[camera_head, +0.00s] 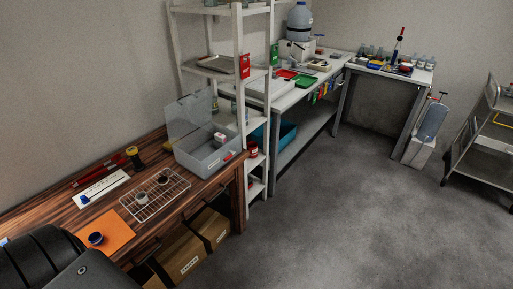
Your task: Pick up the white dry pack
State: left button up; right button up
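A small white block-like item (220,138), which may be the white dry pack, shows inside a clear open-lidded box (194,162) at the right end of the wooden desk. It is too small to make out its label or exact shape. A black part of my own body fills the bottom left corner. Neither of my grippers shows in the head view.
On the wooden desk (52,204) are a wire rack (170,205) with small round containers, an orange mat (117,232) with a dark blue-topped item, and a white strip (100,190). A white shelf unit (241,120) stands right of the box. Open grey floor (330,220) lies right.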

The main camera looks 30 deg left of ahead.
aim_at(220, 137)
jog(key=z, duration=0.75)
jog(key=i, duration=1.35)
jog(key=u, duration=0.35)
